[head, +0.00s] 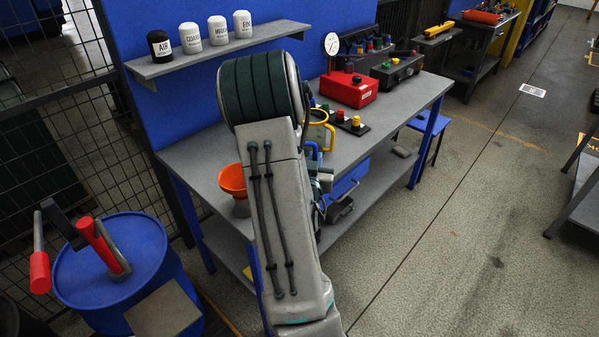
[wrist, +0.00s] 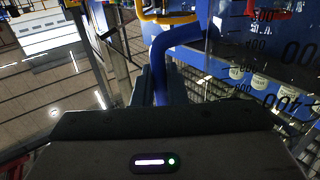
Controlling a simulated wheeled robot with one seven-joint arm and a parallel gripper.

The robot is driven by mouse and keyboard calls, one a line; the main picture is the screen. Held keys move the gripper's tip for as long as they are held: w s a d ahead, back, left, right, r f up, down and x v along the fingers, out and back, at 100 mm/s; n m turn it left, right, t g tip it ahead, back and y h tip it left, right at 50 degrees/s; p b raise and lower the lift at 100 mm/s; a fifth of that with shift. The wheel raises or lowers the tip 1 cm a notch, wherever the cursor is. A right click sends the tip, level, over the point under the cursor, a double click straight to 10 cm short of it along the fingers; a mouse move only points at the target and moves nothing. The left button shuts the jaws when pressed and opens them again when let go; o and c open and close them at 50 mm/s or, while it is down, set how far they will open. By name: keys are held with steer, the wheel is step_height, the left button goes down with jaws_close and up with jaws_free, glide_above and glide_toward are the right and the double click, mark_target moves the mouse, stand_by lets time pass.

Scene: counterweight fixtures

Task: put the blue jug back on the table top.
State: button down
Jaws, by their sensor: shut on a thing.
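The blue jug shows in the wrist view as a blue handle (wrist: 178,40) beside a clear wall with dark measuring marks (wrist: 285,95). My gripper (wrist: 158,80) is shut on this handle. In the head view my arm hides most of the jug; a bit of blue handle (head: 313,153) shows just right of the arm, near the table's front edge. The grey table top (head: 405,105) runs behind my arm. I cannot tell whether the jug touches it.
A yellow-handled jug (head: 329,135) stands close behind the blue handle. An orange funnel (head: 232,180) is left of my arm. The table's right end is bare.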

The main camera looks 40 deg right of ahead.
steer(key=shift+w+a+f+p, duration=0.1)
steer(key=shift+w+f+p, duration=0.35)
steer(key=shift+w+f, duration=0.65)
steer(key=shift+w+d+f+p, duration=0.1)
steer(key=shift+w+f+p, duration=0.3)
steer(key=shift+w+f, duration=0.7)
steer(key=shift+w+a+f+p, duration=0.1)
steer(key=shift+w+f+p, duration=0.5)
steer(key=shift+f, duration=0.85)
steer(key=shift+w+f, duration=0.15)
steer(key=shift+f+b, duration=0.2)
steer(key=shift+b, duration=0.3)
steer(key=c, duration=1.5)
jaws_free()
steer(key=shift+r, duration=0.1)
